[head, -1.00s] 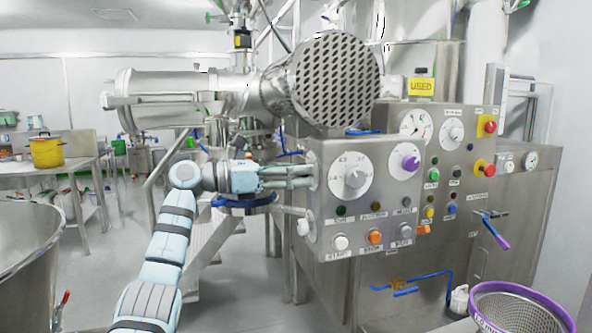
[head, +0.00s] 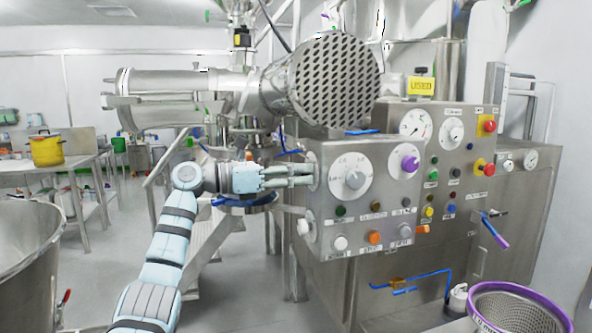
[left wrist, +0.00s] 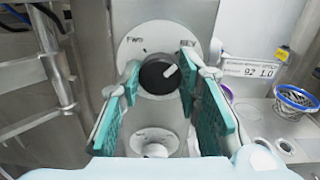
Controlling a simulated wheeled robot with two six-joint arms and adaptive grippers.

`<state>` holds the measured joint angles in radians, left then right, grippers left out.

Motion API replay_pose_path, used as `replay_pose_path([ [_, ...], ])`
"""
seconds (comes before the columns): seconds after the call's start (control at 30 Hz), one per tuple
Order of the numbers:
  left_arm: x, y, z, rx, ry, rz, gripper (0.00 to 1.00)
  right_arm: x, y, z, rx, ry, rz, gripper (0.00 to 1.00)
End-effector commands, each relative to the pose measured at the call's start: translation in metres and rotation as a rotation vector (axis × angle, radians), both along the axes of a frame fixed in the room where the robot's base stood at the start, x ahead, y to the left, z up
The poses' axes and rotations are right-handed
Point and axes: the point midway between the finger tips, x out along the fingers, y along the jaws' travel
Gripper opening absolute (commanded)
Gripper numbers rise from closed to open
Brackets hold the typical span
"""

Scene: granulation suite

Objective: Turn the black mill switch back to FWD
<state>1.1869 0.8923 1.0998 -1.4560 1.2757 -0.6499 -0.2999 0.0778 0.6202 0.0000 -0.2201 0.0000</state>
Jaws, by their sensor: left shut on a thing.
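The black mill switch (left wrist: 158,76) is a round knob on a white dial in the left wrist view. Its white pointer is tilted up and right, toward the REV mark (left wrist: 188,44). The FWD mark (left wrist: 136,52) is at the dial's upper left. My left gripper (left wrist: 160,82) has its teal fingers on either side of the knob, shut on it. In the head view my left gripper (head: 290,174) reaches the left side face of the steel control box (head: 330,225), and the switch is hidden there. My right gripper is not in view.
A second white knob (left wrist: 155,150) sits just below the switch. A steel mill body with a perforated round plate (head: 337,80) hangs above. Steel steps (head: 205,240) stand behind the arm.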

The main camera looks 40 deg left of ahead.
Motion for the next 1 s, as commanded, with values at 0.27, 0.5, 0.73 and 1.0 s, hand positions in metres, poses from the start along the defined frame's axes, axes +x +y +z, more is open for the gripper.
replay_pose_path([
  [0.27,0.000,0.000,0.004,-0.151,0.112,0.000,0.03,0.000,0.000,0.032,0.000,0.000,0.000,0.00],
  [0.5,0.000,0.000,0.005,-0.337,0.241,0.000,0.03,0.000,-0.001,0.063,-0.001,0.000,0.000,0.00],
  [0.73,0.000,0.000,0.005,-0.517,0.366,0.001,0.03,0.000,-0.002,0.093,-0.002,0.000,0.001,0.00],
  [1.0,0.000,0.000,0.006,-0.728,0.511,0.000,0.03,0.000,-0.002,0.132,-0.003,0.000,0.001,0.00],
])
